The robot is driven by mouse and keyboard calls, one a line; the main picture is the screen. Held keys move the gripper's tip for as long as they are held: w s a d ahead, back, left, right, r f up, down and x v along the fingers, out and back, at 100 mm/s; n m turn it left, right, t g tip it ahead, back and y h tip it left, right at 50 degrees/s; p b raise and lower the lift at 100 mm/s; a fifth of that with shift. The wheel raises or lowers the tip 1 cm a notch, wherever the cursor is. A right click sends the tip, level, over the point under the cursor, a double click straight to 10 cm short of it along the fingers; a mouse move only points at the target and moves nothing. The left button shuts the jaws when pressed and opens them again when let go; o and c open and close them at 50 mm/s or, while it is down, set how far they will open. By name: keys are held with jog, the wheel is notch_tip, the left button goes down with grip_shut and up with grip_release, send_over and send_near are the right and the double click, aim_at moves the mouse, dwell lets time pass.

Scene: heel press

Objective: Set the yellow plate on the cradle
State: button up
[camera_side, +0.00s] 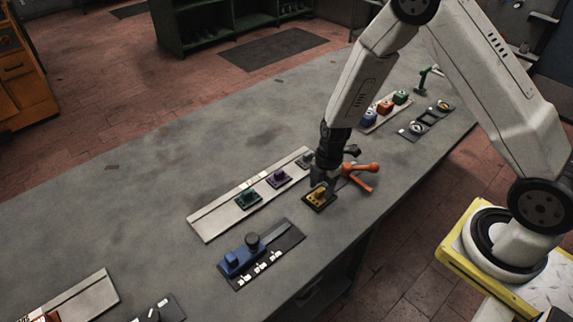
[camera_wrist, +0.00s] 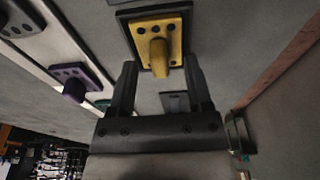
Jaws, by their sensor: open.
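The yellow plate (camera_side: 318,196), with a yellow peg and dark holes on a dark square base, is on the grey bench in front of the light rack strip. It also shows at the top of the wrist view (camera_wrist: 172,27). My gripper (camera_side: 321,183) points down just above and behind the plate. In the wrist view my open gripper (camera_wrist: 160,66) has a fingertip on either side of the peg's end, with visible gaps. Contact cannot be told. A blue fixture (camera_side: 242,262) on a dark base is nearer the front; I cannot tell whether it is the cradle.
An orange handled part (camera_side: 360,176) stands close right of my gripper. The rack strip (camera_side: 212,222) holds a green plate (camera_side: 248,197) and a purple plate (camera_side: 279,178). Bench left of the strip is clear.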

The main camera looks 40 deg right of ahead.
jog(key=shift+d+r, duration=0.15)
jog(key=shift+r, duration=0.95)
jog(key=shift+d+r, duration=0.2)
jog(key=shift+r, duration=0.9)
jog(key=shift+d+r, duration=0.15)
jog(key=shift+r, duration=0.95)
